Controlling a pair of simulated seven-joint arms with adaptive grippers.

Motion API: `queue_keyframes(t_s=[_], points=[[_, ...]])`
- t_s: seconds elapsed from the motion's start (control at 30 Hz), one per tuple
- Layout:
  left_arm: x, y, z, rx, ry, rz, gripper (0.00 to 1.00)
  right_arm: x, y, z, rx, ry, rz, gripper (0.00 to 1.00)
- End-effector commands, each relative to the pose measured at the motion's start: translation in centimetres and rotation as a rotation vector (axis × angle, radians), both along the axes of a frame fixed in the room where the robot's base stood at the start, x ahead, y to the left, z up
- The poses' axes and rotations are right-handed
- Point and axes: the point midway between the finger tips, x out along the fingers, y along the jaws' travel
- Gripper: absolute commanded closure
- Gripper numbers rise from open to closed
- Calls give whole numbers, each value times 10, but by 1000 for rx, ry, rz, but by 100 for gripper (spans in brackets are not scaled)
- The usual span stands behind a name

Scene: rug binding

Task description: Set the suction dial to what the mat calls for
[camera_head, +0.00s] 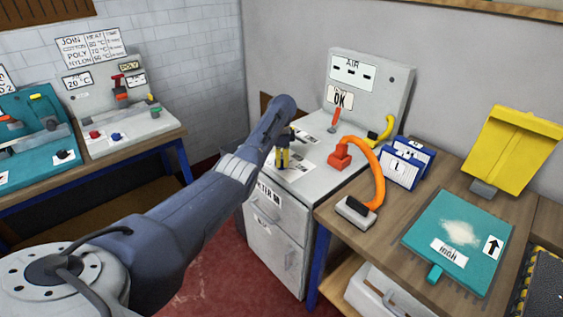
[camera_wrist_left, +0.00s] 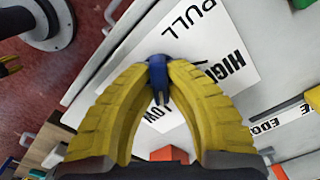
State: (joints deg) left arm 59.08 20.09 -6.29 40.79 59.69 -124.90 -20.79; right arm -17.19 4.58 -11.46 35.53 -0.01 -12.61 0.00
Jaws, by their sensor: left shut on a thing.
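My left gripper (camera_head: 283,160) is over the grey suction cabinet (camera_head: 273,238). In the left wrist view its yellow fingers (camera_wrist_left: 158,72) are closed around a small blue dial (camera_wrist_left: 161,80). The dial sits on a white label (camera_wrist_left: 205,52) with HIGH to its right and LOW below it. The dial's forked end points down the picture, toward the LOW side. The fingers hide part of the label, and the dial is not clear in the head view. The teal mat (camera_head: 470,272) lies on the right bench with a pale powder patch, an arrow and a tag (camera_head: 449,252) that seems to read HIGH.
An AIR panel (camera_head: 367,85) with an OK sign stands behind the cabinet. An orange hose (camera_head: 376,165), blue-and-white boxes (camera_head: 399,168) and a yellow flap (camera_head: 513,140) are on the right. A bench with machines (camera_head: 118,118) stands at the left.

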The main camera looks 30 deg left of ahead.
Motion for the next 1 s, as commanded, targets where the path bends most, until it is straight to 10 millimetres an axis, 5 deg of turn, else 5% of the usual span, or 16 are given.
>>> queue_keyframes(t_s=[1.0], points=[[0,-2,-1,-2,2,966,100,0,0,0,0,0,0,56]])
